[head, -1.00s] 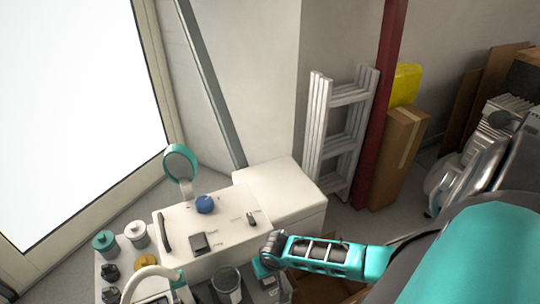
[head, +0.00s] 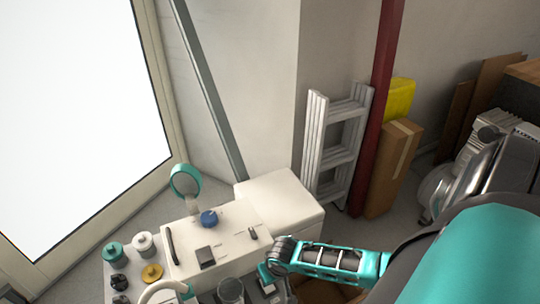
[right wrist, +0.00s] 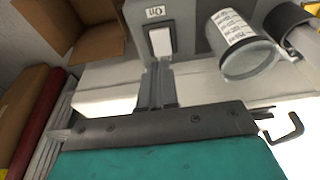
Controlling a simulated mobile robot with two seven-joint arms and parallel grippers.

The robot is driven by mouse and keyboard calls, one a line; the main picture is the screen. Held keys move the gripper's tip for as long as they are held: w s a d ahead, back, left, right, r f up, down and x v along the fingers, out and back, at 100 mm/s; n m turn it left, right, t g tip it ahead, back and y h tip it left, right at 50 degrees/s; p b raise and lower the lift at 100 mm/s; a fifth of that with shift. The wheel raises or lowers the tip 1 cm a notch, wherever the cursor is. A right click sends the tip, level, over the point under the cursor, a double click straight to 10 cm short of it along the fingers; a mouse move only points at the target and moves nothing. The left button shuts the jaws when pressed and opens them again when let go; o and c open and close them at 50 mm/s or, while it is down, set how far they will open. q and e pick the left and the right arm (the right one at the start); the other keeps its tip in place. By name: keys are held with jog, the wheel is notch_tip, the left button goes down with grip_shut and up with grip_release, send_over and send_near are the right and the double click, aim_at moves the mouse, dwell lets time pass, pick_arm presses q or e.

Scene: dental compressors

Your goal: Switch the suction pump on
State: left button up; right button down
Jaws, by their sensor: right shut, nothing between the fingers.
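The suction pump appears to be the grey unit (right wrist: 190,22) at the top of the right wrist view. It carries a pale rocker switch (right wrist: 160,41) beside a small label (right wrist: 156,13) that seems to read "On", upside down here. My right gripper (right wrist: 157,68) is shut and empty, its fingertips just below the switch in that view; I cannot tell whether they touch it. In the head view my right gripper (head: 268,278) points down at the right end of the unit, and my own arm hides part of it. My left gripper is not in view.
A clear canister (right wrist: 248,60) with a printed label sits right of the switch. A white cabinet (head: 225,238) with a blue knob (head: 209,218) stands behind the unit. A ladder (head: 335,150) and cardboard boxes (head: 392,170) lean at the back. An open carton (right wrist: 75,25) lies nearby.

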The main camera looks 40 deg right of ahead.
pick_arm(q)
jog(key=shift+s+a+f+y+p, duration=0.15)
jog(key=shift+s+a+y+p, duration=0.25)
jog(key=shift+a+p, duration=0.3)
pick_arm(e)
jog(key=v, duration=0.2)
jog(key=s+v, duration=0.1)
jog(key=v, duration=0.1)
jog(key=shift+a+r, duration=0.15)
jog(key=shift+s+a, duration=0.1)
pick_arm(q)
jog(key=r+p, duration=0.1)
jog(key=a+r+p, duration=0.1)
jog(key=p, duration=0.1)
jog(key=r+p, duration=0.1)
jog(key=p, duration=0.1)
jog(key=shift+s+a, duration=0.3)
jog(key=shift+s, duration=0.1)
pick_arm(e)
jog(key=a+r+n+t+y, duration=0.2)
jog(key=a+r+n+t, duration=0.4)
jog(key=a+r, duration=0.6)
notch_tip(320, 180, up, 3)
jog(key=shift+s+f+t+y, duration=0.1)
jog(key=shift+s+t+y, duration=0.25)
jog(key=shift+t, duration=0.75)
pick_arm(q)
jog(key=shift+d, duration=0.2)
pick_arm(e)
jog(key=shift+w, duration=0.15)
